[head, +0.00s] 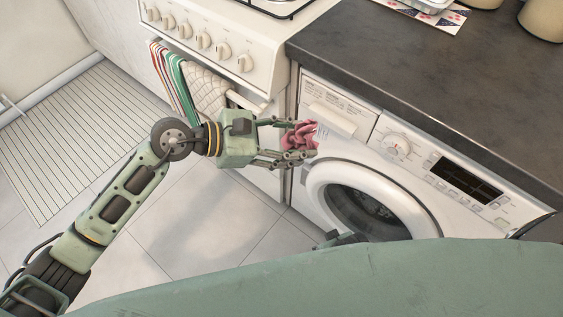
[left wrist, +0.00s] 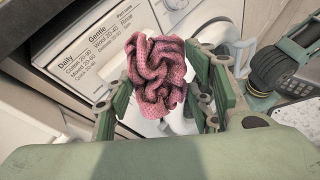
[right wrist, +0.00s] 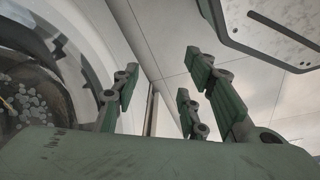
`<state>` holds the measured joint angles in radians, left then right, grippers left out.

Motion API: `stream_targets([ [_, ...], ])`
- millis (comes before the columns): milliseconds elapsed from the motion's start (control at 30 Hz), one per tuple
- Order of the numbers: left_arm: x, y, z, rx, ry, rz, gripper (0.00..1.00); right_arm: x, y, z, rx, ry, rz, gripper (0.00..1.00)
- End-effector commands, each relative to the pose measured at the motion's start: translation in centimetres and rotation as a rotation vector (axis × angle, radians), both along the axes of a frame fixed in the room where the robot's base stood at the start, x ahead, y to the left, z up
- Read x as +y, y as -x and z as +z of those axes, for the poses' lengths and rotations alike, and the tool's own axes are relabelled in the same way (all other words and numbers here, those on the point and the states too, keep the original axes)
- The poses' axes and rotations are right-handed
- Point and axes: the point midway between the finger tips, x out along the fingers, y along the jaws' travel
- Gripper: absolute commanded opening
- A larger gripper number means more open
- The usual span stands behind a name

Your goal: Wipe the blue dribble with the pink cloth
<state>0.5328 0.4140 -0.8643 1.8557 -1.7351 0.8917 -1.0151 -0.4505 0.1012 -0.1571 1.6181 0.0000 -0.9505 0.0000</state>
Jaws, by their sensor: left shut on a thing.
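The pink cloth (head: 299,136) is a crumpled knitted bundle, held in front of the washer's detergent drawer (head: 333,119). My left gripper (head: 301,139) is shut on it. In the left wrist view the cloth (left wrist: 156,75) bulges between the fingers of the left gripper (left wrist: 163,105), with the drawer's printed front behind it. I cannot tell whether the cloth touches the washer front. No blue dribble shows in any view; the cloth and gripper cover part of the drawer area. My right gripper (right wrist: 158,88) is open and empty, low beside the washer door.
The round washer door (head: 372,203) is below the drawer, with the dial and display to the right. A dark counter (head: 410,65) overhangs the washer. The stove (head: 205,35), with hanging towels (head: 178,85), stands to the left.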

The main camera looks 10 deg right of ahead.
Motion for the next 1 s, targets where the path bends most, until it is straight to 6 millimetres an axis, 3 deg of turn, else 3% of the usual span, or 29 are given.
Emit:
stream_targets([
  [33,-0.5,-0.2,-2.6,0.009,0.063,0.086,0.28,0.1,-0.6,-0.7,-0.011,-0.001,-0.001,0.40],
  [333,0.2,-4.3,-10.1,-0.086,0.323,0.521,0.28,0.2,-2.4,2.1,-0.044,-0.004,-0.007,0.40],
  [400,0.7,-4.8,-10.9,-0.113,0.347,0.568,0.28,0.2,-2.4,2.8,-0.046,-0.003,-0.008,0.40],
  [667,0.9,-5.5,-11.6,-0.139,0.373,0.617,0.28,0.2,-2.5,3.6,-0.049,-0.003,-0.009,0.40],
  [1000,-1.7,-7.5,-11.5,-0.140,0.375,0.616,0.28,0.2,-2.5,3.7,-0.050,-0.003,-0.009,0.40],
])
